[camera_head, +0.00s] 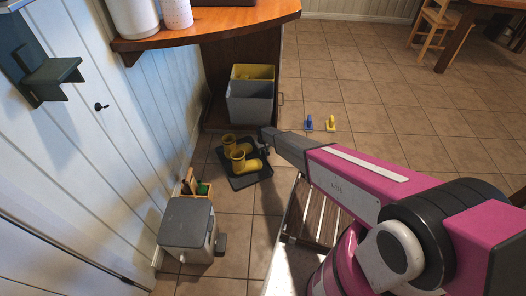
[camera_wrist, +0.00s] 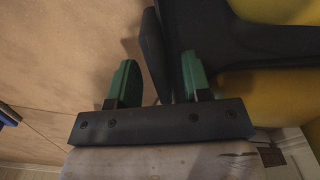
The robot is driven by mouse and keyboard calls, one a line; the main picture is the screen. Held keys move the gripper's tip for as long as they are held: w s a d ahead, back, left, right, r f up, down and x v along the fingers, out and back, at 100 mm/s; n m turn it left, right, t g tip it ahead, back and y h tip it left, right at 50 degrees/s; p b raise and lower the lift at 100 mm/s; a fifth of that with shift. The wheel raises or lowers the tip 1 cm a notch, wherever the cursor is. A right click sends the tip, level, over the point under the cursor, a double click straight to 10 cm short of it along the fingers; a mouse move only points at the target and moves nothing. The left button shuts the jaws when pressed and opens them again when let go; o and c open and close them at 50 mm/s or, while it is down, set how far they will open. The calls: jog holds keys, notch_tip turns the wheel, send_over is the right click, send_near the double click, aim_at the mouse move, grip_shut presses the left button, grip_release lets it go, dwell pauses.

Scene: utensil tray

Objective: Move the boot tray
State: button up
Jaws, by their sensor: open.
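The black boot tray (camera_head: 241,184) lies on the tiled floor below the counter. My gripper (camera_head: 267,139) is at the tray's far right side, low near the floor. In the wrist view, my gripper (camera_wrist: 157,68) has its two green fingers apart. The tray's dark rim (camera_wrist: 152,45) shows between them, nearer the right finger; I cannot tell whether they touch. Yellow boot surfaces (camera_wrist: 290,95) fill the right of that view. My arm partly hides the floor right of the tray.
Grey and yellow bins (camera_head: 250,102) stand under the wooden counter (camera_head: 215,25) behind the tray. A grey lidded bin (camera_head: 187,223) and a small wooden box (camera_head: 197,190) stand at the front left. A slatted rack (camera_head: 312,212) is right. Small blue (camera_head: 309,123) and yellow (camera_head: 331,123) items lie on open floor.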

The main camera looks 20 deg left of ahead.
jog(key=shift+r, duration=0.15)
notch_tip(320, 180, up, 11)
jog(key=shift+f, duration=0.2)
dwell(0.5)
jog(key=s+d+r+m, duration=0.2)
jog(key=d+r, duration=1)
jog(key=d, duration=0.3)
jog(key=s+d+r+m, duration=0.2)
jog(key=d+r, duration=0.9)
jog(key=d, duration=0.3)
jog(key=s+d+r+m, duration=0.2)
jog(key=s+d+r, duration=0.6)
jog(key=d, duration=0.3)
jog(key=s+d+r+m, duration=0.2)
jog(key=s+d+r, duration=0.7)
jog(key=d, duration=0.3)
jog(key=shift+s+r+m, duration=0.25)
jog(key=shift+r+m, duration=0.15)
jog(key=shift+r, duration=0.25)
jog(key=shift+d, duration=0.1)
